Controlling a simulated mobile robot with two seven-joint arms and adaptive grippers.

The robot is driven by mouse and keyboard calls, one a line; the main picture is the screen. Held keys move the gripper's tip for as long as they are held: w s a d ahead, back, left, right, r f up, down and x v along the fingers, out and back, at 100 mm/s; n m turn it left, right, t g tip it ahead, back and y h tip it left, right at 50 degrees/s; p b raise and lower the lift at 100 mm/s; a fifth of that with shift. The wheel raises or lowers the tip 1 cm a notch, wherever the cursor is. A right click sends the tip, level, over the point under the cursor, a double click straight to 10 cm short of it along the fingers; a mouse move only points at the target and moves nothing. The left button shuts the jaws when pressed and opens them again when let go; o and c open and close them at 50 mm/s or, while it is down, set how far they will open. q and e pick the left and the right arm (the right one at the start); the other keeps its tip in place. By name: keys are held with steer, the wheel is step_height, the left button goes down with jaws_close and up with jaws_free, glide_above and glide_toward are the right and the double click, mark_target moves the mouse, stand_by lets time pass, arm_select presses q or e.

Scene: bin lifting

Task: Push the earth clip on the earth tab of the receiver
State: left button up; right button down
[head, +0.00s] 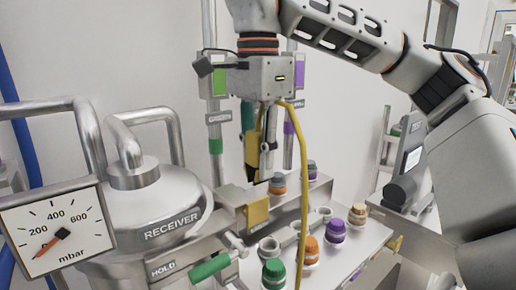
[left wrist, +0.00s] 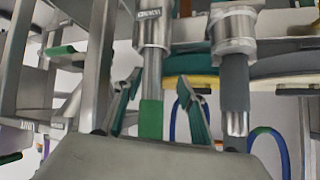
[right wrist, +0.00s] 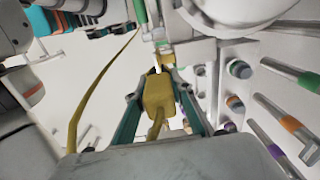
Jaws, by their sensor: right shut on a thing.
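My right gripper (head: 259,170) hangs above the bench beside the receiver (head: 168,215), pointing down. It is shut on the yellow earth clip (right wrist: 158,93), whose yellow cable (head: 303,190) loops up and down past the gripper. In the right wrist view the clip lies between the teal-lined fingers. A smaller yellow piece (right wrist: 166,58) lies just beyond the clip's front end, perhaps at the earth tab; I cannot tell whether they touch. My left gripper (left wrist: 160,95) shows only in the left wrist view, its fingers apart with a green-ended rod (left wrist: 151,115) seen between them.
A pressure gauge (head: 55,228) stands at the left, in front of the receiver. A green-handled HOLD lever (head: 210,267) juts out at the front. Several coloured capped bottles, including a green one (head: 273,274), stand on the bench to the right. A yellow plate (head: 257,211) sits below the right gripper.

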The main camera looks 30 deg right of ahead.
mark_target(258, 200)
steer(key=shift+r, duration=0.25)
steer(key=shift+f, duration=0.15)
steer(key=shift+f, duration=1.4)
steer(key=shift+f, duration=0.1)
steer(key=shift+f+b, duration=0.3)
steer(key=shift+f, duration=0.7)
steer(key=shift+f+p, duration=0.3)
steer(key=shift+f, duration=0.8)
stand_by(0.5)
steer(key=c, duration=1.7)
jaws_free()
